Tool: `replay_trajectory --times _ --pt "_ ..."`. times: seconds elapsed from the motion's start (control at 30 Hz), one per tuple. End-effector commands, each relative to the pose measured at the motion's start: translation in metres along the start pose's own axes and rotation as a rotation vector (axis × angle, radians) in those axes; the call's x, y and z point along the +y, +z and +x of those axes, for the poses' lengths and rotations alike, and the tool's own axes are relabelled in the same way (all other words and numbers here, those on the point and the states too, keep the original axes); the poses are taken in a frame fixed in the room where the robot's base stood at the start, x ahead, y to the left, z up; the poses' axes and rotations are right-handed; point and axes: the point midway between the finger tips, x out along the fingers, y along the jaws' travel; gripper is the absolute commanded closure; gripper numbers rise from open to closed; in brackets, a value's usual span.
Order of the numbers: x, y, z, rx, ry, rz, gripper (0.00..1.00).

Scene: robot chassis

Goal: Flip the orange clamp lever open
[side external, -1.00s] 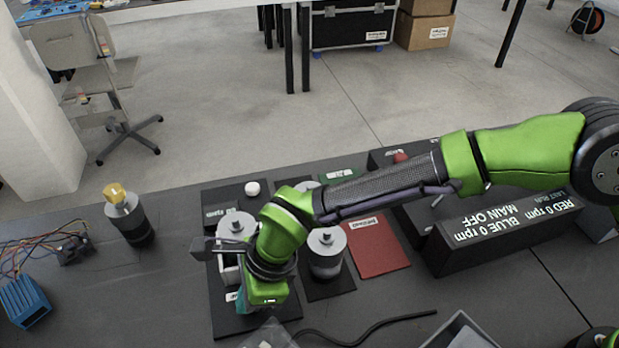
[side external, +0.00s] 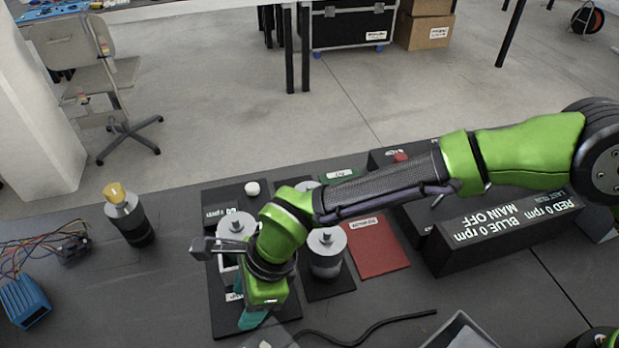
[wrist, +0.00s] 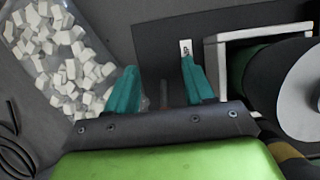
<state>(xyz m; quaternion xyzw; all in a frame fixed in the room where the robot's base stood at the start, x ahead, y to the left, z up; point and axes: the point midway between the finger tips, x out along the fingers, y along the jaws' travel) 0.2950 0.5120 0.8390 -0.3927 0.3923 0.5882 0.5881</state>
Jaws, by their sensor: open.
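I cannot make out an orange clamp lever in either view. A thin brownish piece (wrist: 163,94) stands between my fingers in the wrist view; I cannot tell whether it is the lever. My gripper (wrist: 160,64) is open, its two teal fingers apart with nothing clearly held. In the side view, my gripper (side external: 254,318) points down over the front of a black base plate (side external: 226,318). A white bracket (wrist: 258,32) around a silver-topped motor (wrist: 302,92) is to the right of the fingers in the wrist view. My arm hides part of this mount in the side view.
A second silver motor (side external: 326,252) stands right of my gripper. A bag of white pieces (wrist: 60,50) lies left of the fingers. A black cable (side external: 370,328) runs along the front. A yellow-capped motor (side external: 130,215) stands at left, with clear table around it.

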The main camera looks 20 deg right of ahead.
Motion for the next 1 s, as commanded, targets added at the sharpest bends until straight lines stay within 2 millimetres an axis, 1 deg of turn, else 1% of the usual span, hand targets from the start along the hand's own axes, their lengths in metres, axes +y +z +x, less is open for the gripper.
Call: replay_trajectory --times 0.13,0.27,0.37,0.6,0.7,0.83,1.0 --pt "0.000 0.000 -0.005 0.000 -0.001 0.000 0.47" --pt "-0.001 0.001 -0.023 -0.002 -0.004 -0.001 0.47" --pt "-0.001 0.001 -0.045 -0.003 -0.004 0.000 0.47" --pt "-0.001 0.001 -0.105 -0.003 -0.005 0.000 0.47" --pt "-0.001 0.001 -0.127 -0.003 -0.004 0.000 0.47" --pt "-0.001 0.000 -0.150 -0.002 -0.003 0.000 0.47" --pt "0.000 0.000 -0.166 -0.001 -0.001 0.000 0.47"
